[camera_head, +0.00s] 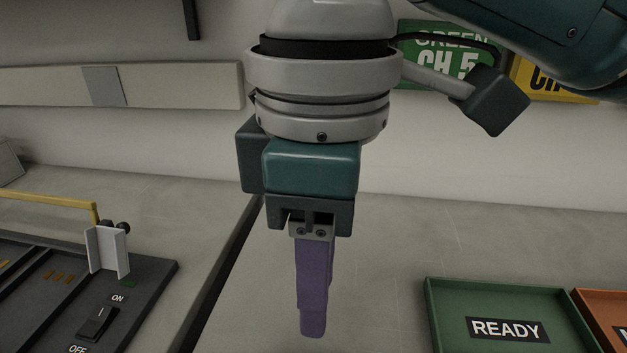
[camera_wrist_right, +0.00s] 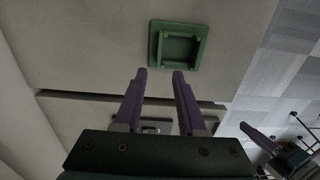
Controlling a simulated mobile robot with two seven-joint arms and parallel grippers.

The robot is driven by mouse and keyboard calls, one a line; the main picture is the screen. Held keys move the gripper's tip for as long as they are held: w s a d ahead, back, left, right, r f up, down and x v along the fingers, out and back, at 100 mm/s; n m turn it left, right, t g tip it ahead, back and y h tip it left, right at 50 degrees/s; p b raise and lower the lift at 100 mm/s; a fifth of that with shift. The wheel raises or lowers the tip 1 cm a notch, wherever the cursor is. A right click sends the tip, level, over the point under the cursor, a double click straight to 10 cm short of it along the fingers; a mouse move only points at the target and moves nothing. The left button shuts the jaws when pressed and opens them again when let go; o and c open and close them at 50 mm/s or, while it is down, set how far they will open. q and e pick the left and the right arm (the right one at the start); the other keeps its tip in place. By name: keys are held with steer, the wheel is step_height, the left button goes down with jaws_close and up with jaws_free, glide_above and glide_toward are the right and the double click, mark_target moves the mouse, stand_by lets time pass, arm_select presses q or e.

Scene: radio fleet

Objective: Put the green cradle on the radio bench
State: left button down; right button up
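The green cradle (camera_wrist_right: 180,45), a square open frame with a recessed middle, lies on a pale bench top (camera_wrist_right: 95,50) in the right wrist view. It is ahead of the fingertips, with a gap between. I do not see it in the head view. My right gripper (camera_head: 312,335) points down over the bench in the head view, its purple fingers overlapping. In the wrist view my right gripper (camera_wrist_right: 159,73) is open and empty. My left gripper (camera_wrist_right: 258,137) shows partly at the lower right of the wrist view; its opening is unclear.
A dark gap divides the bench tops. Left of it is a dark panel (camera_head: 150,290) with an ON/OFF switch and a white bracket (camera_head: 107,250). A green READY tray (camera_head: 432,305) and an orange tray (camera_head: 590,312) are at lower right. Bare bench lies between gap and trays.

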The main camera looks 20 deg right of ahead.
steer(key=s+a+f+m+t+y, duration=0.2)
steer(key=s+a+f+m+y, duration=0.15)
steer(key=s+a, duration=0.2)
steer(key=d+f+m, duration=0.1)
steer(key=s+d+f+m+t, duration=0.1)
steer(key=d, duration=0.1)
steer(key=d+f+m, duration=0.1)
steer(key=d, duration=0.1)
steer(key=shift+s, duration=0.15)
steer(key=s+d+m+h, duration=0.1)
steer(key=d, duration=0.2)
steer(key=s+d+f+h, duration=0.1)
steer(key=s+d, duration=0.1)
steer(key=d, duration=0.1)
steer(key=s+d+f+m+h, duration=0.1)
steer(key=s+d, duration=0.1)
steer(key=d, duration=0.1)
steer(key=shift+m+t+h, duration=0.25)
steer(key=shift+m+t, duration=0.05)
steer(key=shift+m, duration=0.05)
step_height(320, 180, up, 53)
steer(key=p, duration=5.3)
steer(key=shift+a, duration=0.15)
steer(key=shift+w, duration=0.1)
